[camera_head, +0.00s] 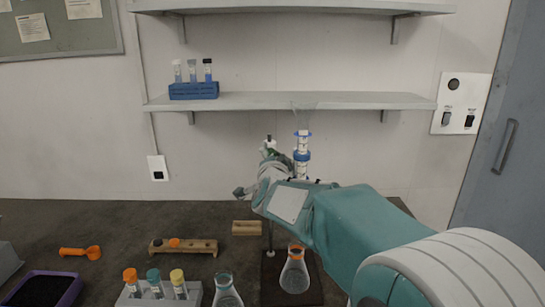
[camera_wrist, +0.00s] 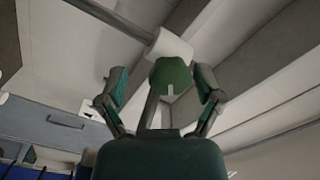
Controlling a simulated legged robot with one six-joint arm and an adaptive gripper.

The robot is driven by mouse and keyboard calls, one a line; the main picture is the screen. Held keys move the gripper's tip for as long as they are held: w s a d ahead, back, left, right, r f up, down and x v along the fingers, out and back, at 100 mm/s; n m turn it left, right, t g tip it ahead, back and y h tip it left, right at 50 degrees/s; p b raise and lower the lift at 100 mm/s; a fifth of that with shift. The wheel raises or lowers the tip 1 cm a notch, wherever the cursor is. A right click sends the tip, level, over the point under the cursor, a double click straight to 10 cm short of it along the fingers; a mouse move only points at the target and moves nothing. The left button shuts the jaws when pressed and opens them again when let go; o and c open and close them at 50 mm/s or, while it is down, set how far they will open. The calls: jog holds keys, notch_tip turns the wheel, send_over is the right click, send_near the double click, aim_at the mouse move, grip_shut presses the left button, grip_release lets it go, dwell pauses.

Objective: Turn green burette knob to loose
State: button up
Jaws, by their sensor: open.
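The green burette knob (camera_wrist: 171,75) shows in the wrist view, in front of a white fitting (camera_wrist: 172,46) on a grey rod. My gripper (camera_wrist: 162,86) is open, with one finger on each side of the knob. Gaps show between the knob and both fingers, so it is not gripped. In the head view my arm (camera_head: 350,215) reaches up to the burette (camera_head: 302,141), which has blue and white bands. My wrist hides much of the burette's lower part there. I cannot make out the knob clearly in that view.
A flask with an orange rim (camera_head: 295,273) stands on a dark base (camera_head: 312,291) below my arm. Another flask (camera_head: 227,291) and a rack of capped tubes (camera_head: 190,294) stand to its left. A shelf (camera_head: 350,101) runs behind the burette. The back-left bench top is clear.

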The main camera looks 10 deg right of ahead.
jog(key=shift+w+a, duration=0.2)
jog(key=shift+a, duration=0.85)
jog(key=shift+c, duration=0.7)
jog(key=shift+d, duration=0.45)
jog(key=c, duration=1)
jog(key=shift+d, duration=0.1)
jog(key=shift+c, duration=0.2)
jog(key=shift+r+n, duration=0.1)
jog(key=shift+n, duration=0.7)
